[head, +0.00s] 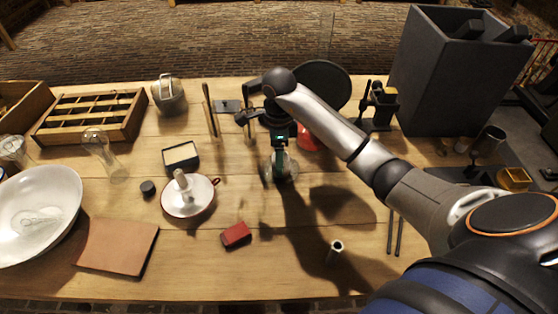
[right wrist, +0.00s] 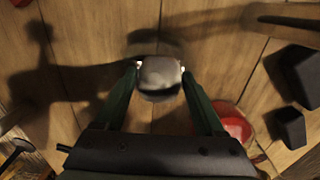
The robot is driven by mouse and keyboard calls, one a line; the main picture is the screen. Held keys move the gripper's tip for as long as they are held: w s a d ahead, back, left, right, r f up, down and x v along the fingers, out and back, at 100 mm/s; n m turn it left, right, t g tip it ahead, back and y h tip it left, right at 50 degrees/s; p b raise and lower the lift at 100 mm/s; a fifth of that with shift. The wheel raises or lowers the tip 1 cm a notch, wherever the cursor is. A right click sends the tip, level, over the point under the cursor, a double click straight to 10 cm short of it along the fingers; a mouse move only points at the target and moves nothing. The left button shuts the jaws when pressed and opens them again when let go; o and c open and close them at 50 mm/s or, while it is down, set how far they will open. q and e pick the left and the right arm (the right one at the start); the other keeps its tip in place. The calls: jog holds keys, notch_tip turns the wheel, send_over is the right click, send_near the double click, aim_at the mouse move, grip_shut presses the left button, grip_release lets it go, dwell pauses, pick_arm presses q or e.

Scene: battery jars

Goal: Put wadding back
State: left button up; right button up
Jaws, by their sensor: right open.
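My right gripper (head: 279,155) points down over the middle of the table, at a clear glass jar (head: 283,172). In the right wrist view, its two green fingers (right wrist: 158,70) stand either side of a pale grey, rounded thing (right wrist: 160,77). The fingers are open; the thing lies between their tips, and I cannot tell whether they touch it. It may be the wadding or the jar's top; the view is blurred. No other wadding can be told for certain. My left gripper is out of view.
A red object (head: 308,140) stands close right of the gripper. A black stand (head: 379,106) and dark bin (head: 450,75) are farther right. Left are a candle holder (head: 188,195), a small black box (head: 180,157) and a white basin (head: 38,215). A red block (head: 236,235) lies in front.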

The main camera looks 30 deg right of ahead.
notch_tip(320, 180, up, 10)
jog(key=shift+r+p, duration=0.15)
jog(key=shift+p, duration=0.65)
